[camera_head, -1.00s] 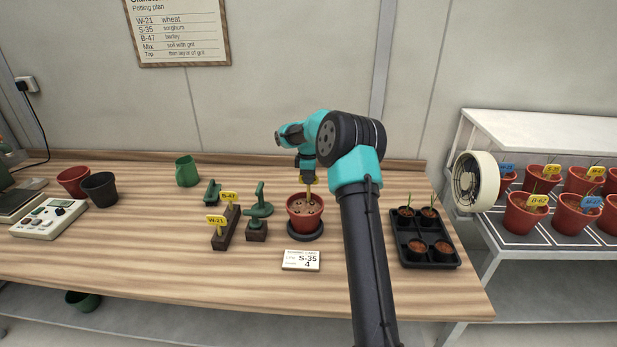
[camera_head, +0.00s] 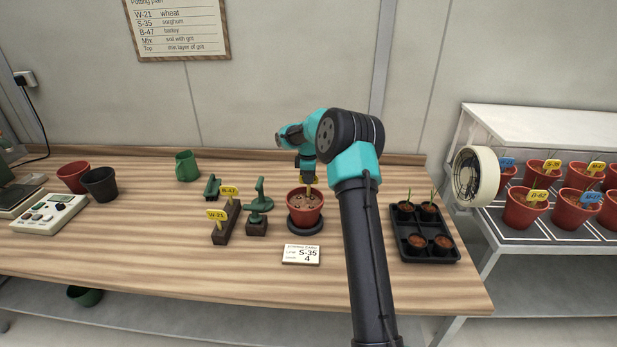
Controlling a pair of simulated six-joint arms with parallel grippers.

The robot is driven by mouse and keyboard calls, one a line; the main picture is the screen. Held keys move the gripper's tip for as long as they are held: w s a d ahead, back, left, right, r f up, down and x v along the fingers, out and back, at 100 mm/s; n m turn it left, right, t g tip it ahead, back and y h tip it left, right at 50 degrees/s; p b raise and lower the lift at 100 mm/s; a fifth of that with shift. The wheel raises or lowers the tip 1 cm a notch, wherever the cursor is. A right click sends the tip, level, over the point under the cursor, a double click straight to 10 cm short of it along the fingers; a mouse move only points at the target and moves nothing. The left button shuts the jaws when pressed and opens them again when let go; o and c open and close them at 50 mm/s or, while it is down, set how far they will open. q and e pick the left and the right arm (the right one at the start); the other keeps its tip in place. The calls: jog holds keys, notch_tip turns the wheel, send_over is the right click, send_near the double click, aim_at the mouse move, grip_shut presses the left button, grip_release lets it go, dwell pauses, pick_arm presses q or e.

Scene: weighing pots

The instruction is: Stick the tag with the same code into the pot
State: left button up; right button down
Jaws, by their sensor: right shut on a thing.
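The red-brown pot (camera_head: 304,212) stands on a dark round saucer (camera_head: 305,227) in the middle of the bench, filled with soil. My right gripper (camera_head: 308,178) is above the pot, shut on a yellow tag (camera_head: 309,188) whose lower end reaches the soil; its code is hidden. A white card (camera_head: 300,254) in front of the pot reads S-35 and 4. A dark tag holder (camera_head: 227,224) to the left bears two yellow tags, W-21 (camera_head: 216,214) and B-47 (camera_head: 229,190). My left gripper is not in view.
A black seedling tray (camera_head: 425,246) lies right of my arm. A fan (camera_head: 475,177) and a rack of tagged pots stand further right. The bench front is clear.

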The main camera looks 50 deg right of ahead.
jog(key=shift+f, duration=0.5)
jog(key=c, duration=1.2)
grip_release()
jog(key=shift+o, duration=0.5)
jog(key=o, duration=0.5)
jog(key=shift+c, duration=0.2)
jog(key=shift+r, duration=0.15)
jog(key=shift+r, duration=3.6)
jog(key=shift+r, duration=0.1)
